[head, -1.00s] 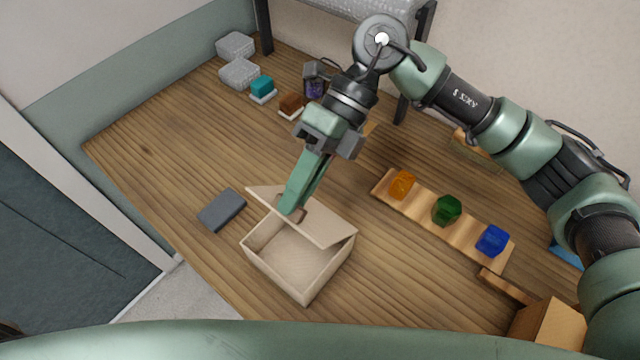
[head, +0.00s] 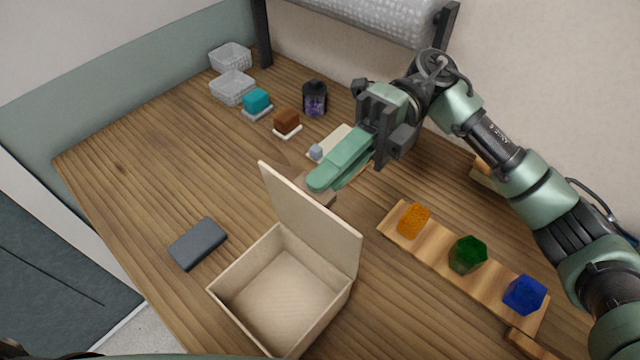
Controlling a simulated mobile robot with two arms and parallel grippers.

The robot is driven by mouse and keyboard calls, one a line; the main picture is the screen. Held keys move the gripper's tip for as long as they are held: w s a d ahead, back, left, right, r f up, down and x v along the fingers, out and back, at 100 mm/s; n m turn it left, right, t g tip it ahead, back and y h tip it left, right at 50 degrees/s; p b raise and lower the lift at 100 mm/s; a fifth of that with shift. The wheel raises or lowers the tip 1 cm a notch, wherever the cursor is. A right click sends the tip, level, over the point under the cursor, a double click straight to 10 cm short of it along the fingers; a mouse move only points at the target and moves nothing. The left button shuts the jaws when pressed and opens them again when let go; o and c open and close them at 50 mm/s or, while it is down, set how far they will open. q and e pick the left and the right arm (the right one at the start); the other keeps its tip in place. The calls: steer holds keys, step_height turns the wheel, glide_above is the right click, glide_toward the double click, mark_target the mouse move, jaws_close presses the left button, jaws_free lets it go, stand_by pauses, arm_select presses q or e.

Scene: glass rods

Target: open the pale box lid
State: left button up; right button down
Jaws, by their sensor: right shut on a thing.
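The pale box (head: 230,287) stands open on the wooden table, and its inside looks empty. Its pale lid (head: 310,220) stands steeply up along the box's back right edge. My right gripper (head: 320,186) is behind the lid, shut on the lid's brown handle (head: 322,193), which is partly hidden by the fingers and the lid. My left gripper is not in view.
A dark grey block (head: 198,244) lies left of the box. A wooden strip (head: 440,250) with orange, green and blue glass pieces lies to the right. Clear baskets (head: 232,87), a teal block (head: 256,101), a brown block (head: 286,122) and a dark jar (head: 314,99) stand behind.

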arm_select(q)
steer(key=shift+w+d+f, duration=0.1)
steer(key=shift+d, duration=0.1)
arm_select(e)
steer(key=shift+f, duration=0.1)
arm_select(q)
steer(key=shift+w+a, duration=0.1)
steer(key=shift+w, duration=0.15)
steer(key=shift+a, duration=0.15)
arm_select(e)
steer(key=c, duration=1.4)
jaws_free()
steer(key=shift+d, duration=0.1)
